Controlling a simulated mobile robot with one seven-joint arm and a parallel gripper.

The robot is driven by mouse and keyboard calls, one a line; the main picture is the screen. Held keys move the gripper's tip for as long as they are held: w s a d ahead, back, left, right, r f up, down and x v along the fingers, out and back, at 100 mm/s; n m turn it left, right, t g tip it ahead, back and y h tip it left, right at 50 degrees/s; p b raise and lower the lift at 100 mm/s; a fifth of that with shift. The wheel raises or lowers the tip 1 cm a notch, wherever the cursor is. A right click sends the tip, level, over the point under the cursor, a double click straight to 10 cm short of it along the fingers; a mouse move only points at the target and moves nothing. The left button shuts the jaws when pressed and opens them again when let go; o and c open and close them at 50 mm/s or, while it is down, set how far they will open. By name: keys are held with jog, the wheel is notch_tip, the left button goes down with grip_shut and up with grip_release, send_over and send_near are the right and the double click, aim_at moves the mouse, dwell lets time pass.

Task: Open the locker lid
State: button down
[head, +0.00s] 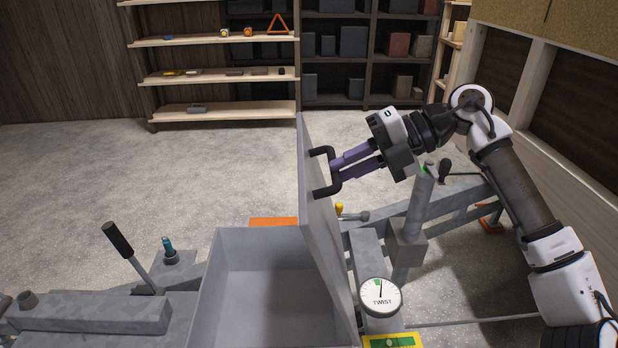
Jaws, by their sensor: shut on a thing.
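The grey locker (212,290) stands at the bottom centre of the head view, and its inside shows, with nothing seen in it. Its lid (318,235) is swung up on the right side and stands roughly upright, leaning a little. A dark handle (325,153) is fixed to the lid's outer face near its top. My gripper (337,172) reaches in from the right, and its purple fingers are shut on the handle. The exact finger contact is partly hidden by the handle.
A round gauge marked TWIST (380,296) stands right of the lid. A black-handled lever (118,238) rises left of the locker. Grey frame beams (385,222) run below my arm. Shelves (215,77) with small items stand at the back. The floor (130,175) between is mostly clear.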

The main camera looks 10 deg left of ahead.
jog(key=shift+g+y, duration=0.3)
jog(key=shift+y, duration=0.6)
jog(key=shift+w+d+b, duration=0.1)
jog(key=shift+w+d, duration=0.15)
jog(key=shift+d, duration=0.6)
jog(key=shift+w+d+b, duration=0.1)
jog(key=shift+w+d, duration=0.1)
jog(key=shift+d, duration=0.65)
jog(key=shift+w+d+b, duration=0.1)
jog(key=shift+w+d, duration=0.15)
jog(key=shift+d, duration=0.6)
jog(key=c, duration=1.4)
grip_release()
jog(key=shift+f, duration=0.1)
jog(key=shift+d, duration=0.1)
jog(key=b+v, duration=0.2)
jog(key=v, duration=1.1)
jog(key=shift+d, duration=0.25)
jog(key=shift+w, duration=0.1)
